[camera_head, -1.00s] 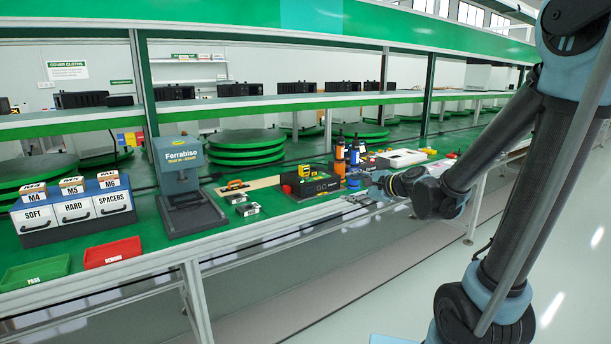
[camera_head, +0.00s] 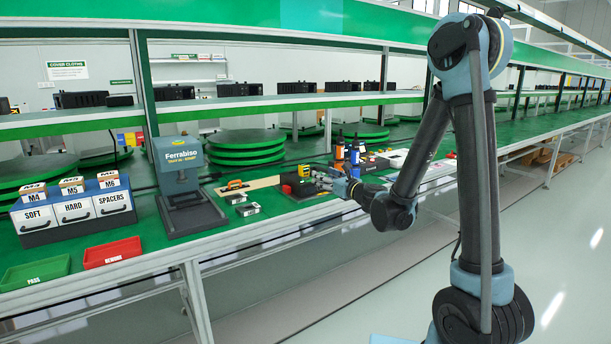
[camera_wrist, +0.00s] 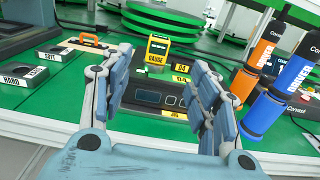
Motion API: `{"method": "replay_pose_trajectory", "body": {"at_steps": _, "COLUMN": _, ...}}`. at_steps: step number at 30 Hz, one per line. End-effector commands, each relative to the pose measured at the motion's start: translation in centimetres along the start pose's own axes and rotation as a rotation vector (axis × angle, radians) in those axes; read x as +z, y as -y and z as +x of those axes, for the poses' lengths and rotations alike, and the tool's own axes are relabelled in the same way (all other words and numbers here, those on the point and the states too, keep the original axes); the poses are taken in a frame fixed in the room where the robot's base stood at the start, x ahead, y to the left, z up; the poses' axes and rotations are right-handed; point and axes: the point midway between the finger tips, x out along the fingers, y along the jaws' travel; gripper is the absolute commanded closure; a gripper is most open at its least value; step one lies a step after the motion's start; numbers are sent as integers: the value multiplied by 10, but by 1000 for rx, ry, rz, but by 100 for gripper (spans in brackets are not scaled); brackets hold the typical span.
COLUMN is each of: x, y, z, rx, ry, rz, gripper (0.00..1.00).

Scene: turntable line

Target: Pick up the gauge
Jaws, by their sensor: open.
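The gauge (camera_wrist: 157,51) is a small yellow device with a dark screen and a "GAUGE" label. It stands upright at the back of a black instrument box (camera_wrist: 150,97) in the wrist view. In the head view the gauge (camera_head: 304,171) shows as a small yellow patch behind my gripper (camera_head: 322,180). In the wrist view my gripper (camera_wrist: 158,72) is open and empty. Its two blue fingers are spread over the black box, with the gauge framed between them but farther off. The fingers hide parts of the box.
Small boxes marked HARD (camera_wrist: 22,75) and SOFT (camera_wrist: 57,53) lie left. A grey Ferrabiso press (camera_head: 182,185) and labelled drawers (camera_head: 74,210) stand farther left. A shelf runs behind.

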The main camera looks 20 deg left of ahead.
Motion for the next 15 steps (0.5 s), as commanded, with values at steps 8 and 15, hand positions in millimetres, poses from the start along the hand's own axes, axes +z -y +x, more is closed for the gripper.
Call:
{"method": "replay_pose_trajectory", "body": {"at_steps": 8, "x": 0, "y": 0, "z": 51, "rx": 1, "ry": 0, "rz": -2, "gripper": 45}}
{"method": "replay_pose_trajectory", "body": {"at_steps": 15, "x": 0, "y": 0, "z": 84, "rx": 0, "ry": -1, "rz": -3, "gripper": 45}}
